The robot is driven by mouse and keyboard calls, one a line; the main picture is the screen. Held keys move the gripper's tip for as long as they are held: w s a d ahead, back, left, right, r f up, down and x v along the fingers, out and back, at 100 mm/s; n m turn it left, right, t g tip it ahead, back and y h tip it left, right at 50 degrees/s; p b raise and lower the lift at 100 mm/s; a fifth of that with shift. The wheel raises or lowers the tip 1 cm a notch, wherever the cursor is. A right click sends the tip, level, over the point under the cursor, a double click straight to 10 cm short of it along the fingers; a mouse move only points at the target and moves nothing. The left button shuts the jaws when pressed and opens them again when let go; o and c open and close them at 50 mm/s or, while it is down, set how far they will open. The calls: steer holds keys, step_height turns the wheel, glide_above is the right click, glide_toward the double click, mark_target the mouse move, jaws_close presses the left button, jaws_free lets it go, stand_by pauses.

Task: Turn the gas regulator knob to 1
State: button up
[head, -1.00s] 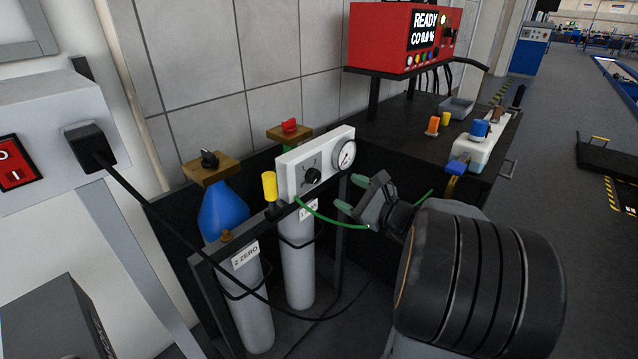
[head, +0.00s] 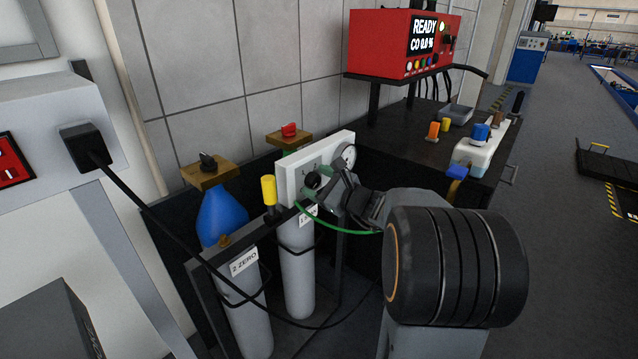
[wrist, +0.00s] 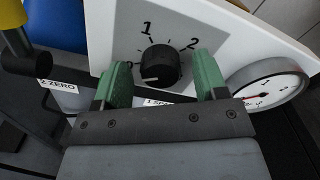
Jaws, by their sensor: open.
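The regulator is a white panel (head: 290,182) with a black round knob (head: 312,180) and a round gauge (head: 346,157). In the wrist view the knob (wrist: 159,66) sits between my two green fingers, with a gap on each side. The white mark on the knob points to the left, slightly down, away from the printed 1 (wrist: 147,28) above it. A 2 is printed at upper right; the label at left is partly hidden by the left finger. My gripper (wrist: 161,68) is open, its fingertips close to the panel; it also shows in the head view (head: 318,187).
Grey gas cylinders (head: 296,265) stand below the panel, and a yellow-topped post (head: 268,190) is to its left. A green hose (head: 340,231) passes below my gripper. A red analyser (head: 405,42) stands behind on a dark bench.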

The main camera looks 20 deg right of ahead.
steer(key=shift+c, duration=0.4)
steer(key=c, duration=0.8)
steer(key=shift+c, duration=0.2)
steer(key=shift+r+m+p, duration=0.1)
steer(key=shift+m+p, duration=0.2)
steer(key=m+p, duration=0.2)
steer(key=shift+r+m+p, duration=0.15)
steer(key=shift+m+p, duration=0.15)
steer(key=shift+p, duration=0.05)
steer(key=m+p, duration=0.5)
steer(key=shift+d+m+p, duration=0.1)
steer(key=shift+m+p, duration=0.2)
steer(key=m+p, duration=0.3)
steer(key=p, duration=0.1)
steer(key=m+p, duration=0.1)
steer(key=m, duration=0.1)
steer(key=m+p, duration=0.2)
steer(key=shift+w+d+f, duration=0.1)
steer(key=shift+f, duration=0.1)
steer(key=shift+p, duration=0.35)
